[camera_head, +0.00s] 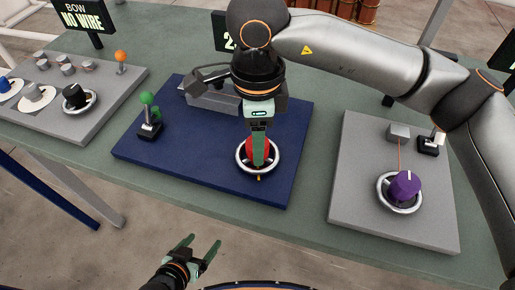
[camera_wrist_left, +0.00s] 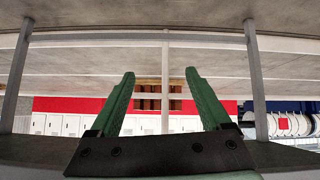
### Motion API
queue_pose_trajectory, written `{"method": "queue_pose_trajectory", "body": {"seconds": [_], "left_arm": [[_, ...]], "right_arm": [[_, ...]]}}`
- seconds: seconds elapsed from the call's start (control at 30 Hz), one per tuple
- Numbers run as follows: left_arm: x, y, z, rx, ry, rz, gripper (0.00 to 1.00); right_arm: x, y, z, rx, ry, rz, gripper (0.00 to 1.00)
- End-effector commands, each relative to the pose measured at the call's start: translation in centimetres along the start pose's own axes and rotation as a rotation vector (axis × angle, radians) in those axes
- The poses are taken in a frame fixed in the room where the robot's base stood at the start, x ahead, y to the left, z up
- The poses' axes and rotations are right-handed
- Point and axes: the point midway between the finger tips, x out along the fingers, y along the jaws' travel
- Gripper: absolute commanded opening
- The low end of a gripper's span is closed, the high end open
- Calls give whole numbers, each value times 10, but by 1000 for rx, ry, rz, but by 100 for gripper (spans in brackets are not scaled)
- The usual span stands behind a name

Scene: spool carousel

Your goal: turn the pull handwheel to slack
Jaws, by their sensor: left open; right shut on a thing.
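A handwheel with a silver ring and red hub (camera_head: 249,152) sits near the front right of the blue panel (camera_head: 200,162). My right gripper (camera_head: 259,158) reaches down onto this wheel and is shut on its red hub, partly hiding it. A small yellow mark shows at the ring's front. A second handwheel with a purple hub (camera_head: 405,185) and a white mark stands on the grey panel at right, untouched. No label tells which is the pull handwheel. My left gripper (camera_head: 199,246) is open and empty, in front of the table; its spread green fingers show in the left wrist view (camera_wrist_left: 160,78).
A green-knobbed lever (camera_head: 148,100) stands at the blue panel's left. The left grey panel (camera_head: 110,105) holds a black knob (camera_head: 76,97) and an orange-tipped lever (camera_head: 121,57). A "BOW NO WIRE" sign (camera_head: 86,18) stands behind. My right arm spans above the right grey panel (camera_head: 345,190).

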Motion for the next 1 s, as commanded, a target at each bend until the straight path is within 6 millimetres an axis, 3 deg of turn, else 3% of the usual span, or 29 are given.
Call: {"method": "queue_pose_trajectory", "body": {"seconds": [0.4, 1.0], "left_arm": [[25, 9, 3, 19, 17, 32, 81], [32, 1, 24, 20, 8, 18, 81]], "right_arm": [[2, -1, 1, -394, -2, -4, 0], [0, 0, 1, -963, -3, -3, 0]]}}
